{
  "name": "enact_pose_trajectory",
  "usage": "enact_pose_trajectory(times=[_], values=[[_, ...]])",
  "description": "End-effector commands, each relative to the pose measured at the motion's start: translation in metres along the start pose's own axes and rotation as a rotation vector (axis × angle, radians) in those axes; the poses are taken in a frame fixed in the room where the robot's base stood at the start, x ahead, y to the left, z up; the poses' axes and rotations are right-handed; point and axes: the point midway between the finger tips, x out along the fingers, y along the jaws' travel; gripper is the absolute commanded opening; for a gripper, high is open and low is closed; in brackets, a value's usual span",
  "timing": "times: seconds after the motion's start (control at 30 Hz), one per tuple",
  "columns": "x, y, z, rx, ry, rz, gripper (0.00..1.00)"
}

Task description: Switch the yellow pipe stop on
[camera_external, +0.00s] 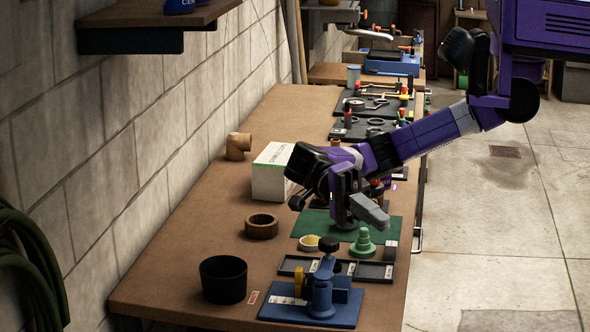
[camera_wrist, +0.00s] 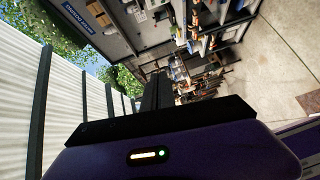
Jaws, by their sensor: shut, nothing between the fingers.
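A blue pipe fitting (camera_external: 322,296) with a black knob on top stands on a dark blue plate (camera_external: 275,306) at the near end of the workbench. A small yellow part (camera_external: 299,284), which looks like the yellow pipe stop, sits upright at its left side. Its exact setting is too small to tell. My gripper (camera_external: 378,217) is shut and empty, above the green mat, up and to the right of the fitting and apart from it. The wrist view is turned sideways and shows the room, not the fitting; the dark fingers (camera_wrist: 157,92) show in its middle.
Between gripper and fitting lie a black tray (camera_external: 374,272), a green stepped piece (camera_external: 363,243) and a small yellow-topped dish (camera_external: 309,243). A black cup (camera_external: 223,280), brown ring (camera_external: 261,226) and white box (camera_external: 271,177) stand left. Tool trays fill the far bench.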

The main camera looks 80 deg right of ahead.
Motion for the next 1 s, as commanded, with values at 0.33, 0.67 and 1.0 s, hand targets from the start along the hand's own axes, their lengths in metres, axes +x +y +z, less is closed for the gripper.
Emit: enact_pose_trajectory(times=[0.33,0.67,1.0], values=[[-0.091,-0.083,0.046,0.135,-0.083,-0.636,0.00],[-0.249,-0.139,0.050,0.505,-0.286,-1.163,0.00],[-0.280,-0.147,0.027,0.699,-0.338,-1.275,0.00]])
